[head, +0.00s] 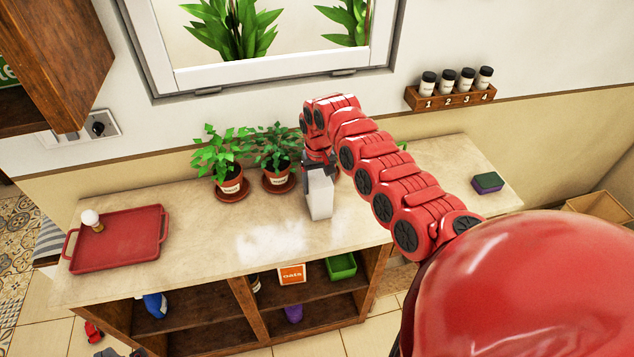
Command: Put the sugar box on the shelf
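A plain white-grey upright box (320,198), probably the sugar box, is at the middle of the counter (215,250); no label shows. My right gripper (316,172) is at the top of this box, with a dark finger along its left side. The other finger is hidden, so its grip is unclear, as is whether the box touches the counter. Below the counter is open wooden shelving (205,310). It holds an orange and white oats box (291,274), a green bin (341,267), a purple item (293,314) and a blue bottle (155,305). My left gripper cannot be made out clearly.
Two potted plants (231,179) (278,173) stand just left of the box. A red tray (120,240) with a small shaker (92,220) is on the left. A sponge (487,183) lies at right. A spice rack (450,97) hangs on the wall. Small red and grey parts show at bottom left.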

